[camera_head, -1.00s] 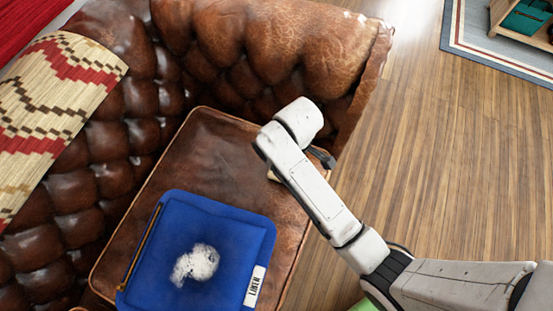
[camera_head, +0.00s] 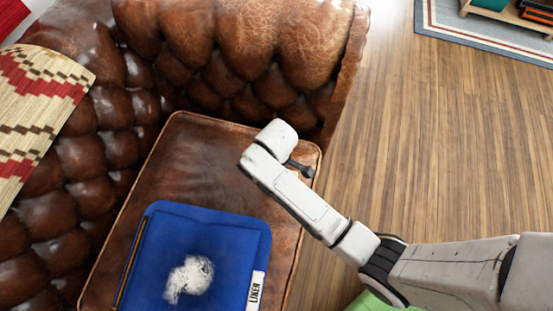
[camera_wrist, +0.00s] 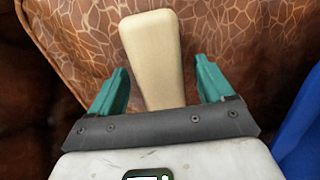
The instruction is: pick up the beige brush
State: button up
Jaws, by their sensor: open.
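The beige brush (camera_wrist: 152,45) shows in the wrist view as a smooth, pale, slightly tapering shape. It lies on the brown leather, and its lower end is hidden behind my gripper body. My gripper (camera_wrist: 163,72) is open, with one teal finger on each side of the brush and a visible gap on both sides. In the head view my white arm reaches over the leather seat (camera_head: 185,165), and the brush is hidden there.
A blue cushion or bag (camera_head: 225,240) with a white patch lies on the seat, and its edge shows in the wrist view (camera_wrist: 302,130). The tufted sofa back (camera_head: 235,50) rises behind. A patterned throw (camera_head: 40,105) hangs at left. Wooden floor (camera_head: 440,150) is clear at right.

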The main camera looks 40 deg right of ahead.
jog(key=shift+f, duration=0.2)
jog(key=c, duration=1.2)
jog(key=shift+r, duration=0.15)
jog(key=shift+r, duration=0.3)
notch_tip(320, 180, up, 2)
jog(key=shift+r+p, duration=0.1)
jog(key=shift+p, duration=0.5)
jog(key=s+r, duration=0.1)
jog(key=s+r+p, duration=0.1)
jog(key=r, duration=0.1)
jog(key=s+r+p, duration=0.1)
jog(key=s+r, duration=0.1)
jog(key=shift+d+r, duration=0.15)
jog(key=shift+d, duration=0.1)
jog(key=s+r+p, duration=0.2)
jog(key=s+r, duration=0.2)
jog(key=s, duration=0.6)
jog(key=shift+d+r, duration=0.35)
jog(key=shift+d, duration=0.1)
